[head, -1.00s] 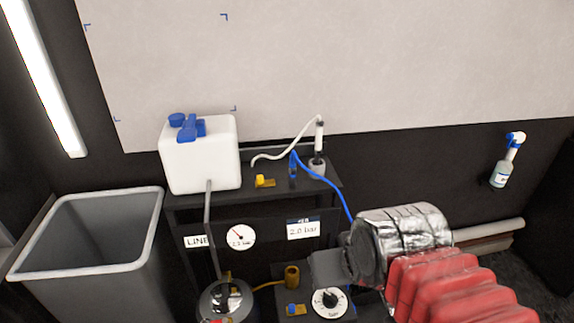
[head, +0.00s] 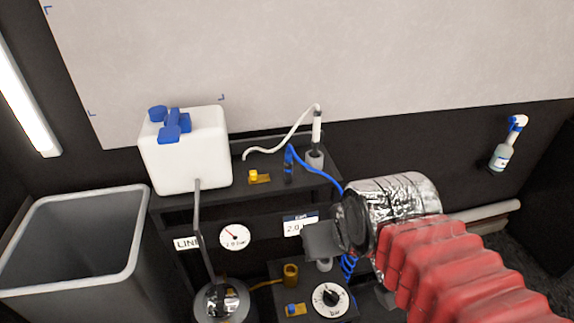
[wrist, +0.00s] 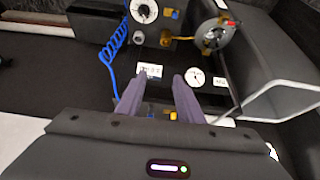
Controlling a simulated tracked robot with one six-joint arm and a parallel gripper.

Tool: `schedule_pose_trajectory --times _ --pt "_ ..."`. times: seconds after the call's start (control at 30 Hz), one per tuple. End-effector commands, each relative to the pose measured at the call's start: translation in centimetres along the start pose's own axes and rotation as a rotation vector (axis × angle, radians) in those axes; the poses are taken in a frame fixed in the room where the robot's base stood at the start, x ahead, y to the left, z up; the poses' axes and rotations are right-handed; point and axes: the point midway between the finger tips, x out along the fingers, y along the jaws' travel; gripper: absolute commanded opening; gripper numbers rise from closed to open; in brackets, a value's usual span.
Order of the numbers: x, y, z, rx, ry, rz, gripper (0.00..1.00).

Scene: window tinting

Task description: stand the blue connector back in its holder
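The blue connector (head: 288,168) is at the end of the blue hose, on the upper shelf in the head view. The hose bends at its top and runs down to the right. I cannot tell whether the connector is seated in a holder or only resting there. My gripper (head: 322,241) is lower and nearer than the connector, in front of the gauge panel. In the wrist view my gripper (wrist: 160,76) has its two fingers apart, with nothing visibly held between them.
A grey cup (head: 315,161) holds a white wand with a white hose. A yellow-handled valve (head: 259,176) and a white tank (head: 186,152) stand left of the connector. A grey bin (head: 75,245) is at left. Coiled blue hose (wrist: 116,42) hangs beside the panel.

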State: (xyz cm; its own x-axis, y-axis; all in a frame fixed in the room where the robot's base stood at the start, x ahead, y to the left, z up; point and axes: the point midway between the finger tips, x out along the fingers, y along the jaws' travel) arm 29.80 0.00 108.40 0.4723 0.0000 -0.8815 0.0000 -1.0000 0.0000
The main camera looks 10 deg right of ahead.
Motion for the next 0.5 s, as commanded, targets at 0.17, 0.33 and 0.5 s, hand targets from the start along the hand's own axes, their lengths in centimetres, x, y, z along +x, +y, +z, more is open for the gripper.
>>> schedule_pose_trajectory --times 0.17,0.33,0.5 --pt "-0.3 0.0 -0.7 -0.012 -0.006 0.0 0.4" --pt "-0.8 0.2 -2.7 -0.046 -0.032 0.001 0.4" --pt "-1.5 0.2 -5.8 -0.107 -0.071 -0.002 0.4"
